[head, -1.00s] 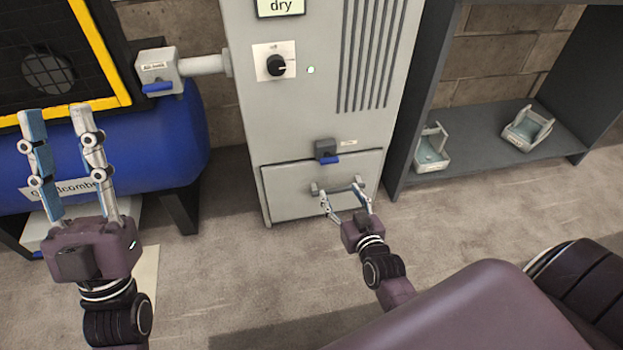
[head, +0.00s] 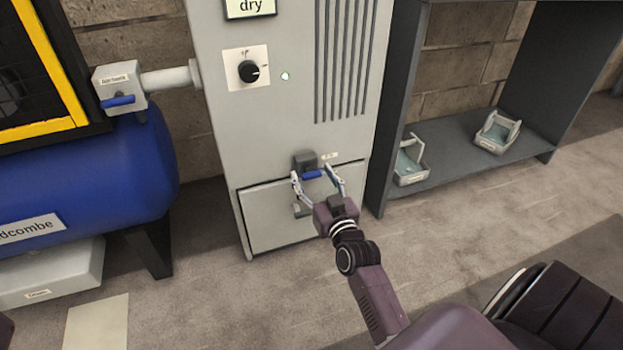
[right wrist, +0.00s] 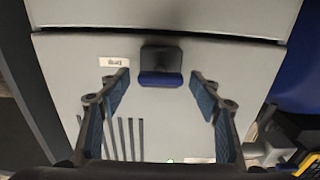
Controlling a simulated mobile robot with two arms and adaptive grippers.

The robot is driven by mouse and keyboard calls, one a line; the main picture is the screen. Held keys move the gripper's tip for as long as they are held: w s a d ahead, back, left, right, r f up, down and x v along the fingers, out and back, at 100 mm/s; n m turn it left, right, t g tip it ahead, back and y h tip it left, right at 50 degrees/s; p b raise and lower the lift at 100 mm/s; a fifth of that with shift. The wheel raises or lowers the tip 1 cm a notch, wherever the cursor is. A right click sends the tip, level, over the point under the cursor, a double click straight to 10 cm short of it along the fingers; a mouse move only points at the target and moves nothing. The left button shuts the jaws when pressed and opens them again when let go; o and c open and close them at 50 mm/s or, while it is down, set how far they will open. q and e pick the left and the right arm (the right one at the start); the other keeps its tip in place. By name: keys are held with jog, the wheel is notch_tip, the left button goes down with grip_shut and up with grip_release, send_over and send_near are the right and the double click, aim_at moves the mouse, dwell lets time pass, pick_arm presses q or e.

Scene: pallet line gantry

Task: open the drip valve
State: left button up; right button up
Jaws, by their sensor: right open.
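The drip valve (head: 304,160) is a small dark block with a blue lever (head: 313,174) on the front of the grey cabinet, just above the drawer front. A small white label sits beside it. The blue lever lies level across the block. My right gripper (head: 314,178) is open, with its fingers on either side of the lever. In the right wrist view the valve (right wrist: 161,56) and its lever (right wrist: 160,79) sit between the spread fingertips, with a gap on each side. My left gripper is out of view.
The grey cabinet (head: 220,130) has a black knob (head: 249,71) and a drawer (head: 270,232) below the valve. A blue tank (head: 80,170) and another blue-levered valve (head: 122,88) stand at left. A dark shelf (head: 450,150) with two trays stands at right.

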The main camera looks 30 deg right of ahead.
jog(key=shift+w+d, duration=0.1)
jog(key=shift+w, duration=0.45)
jog(key=c, duration=1.2)
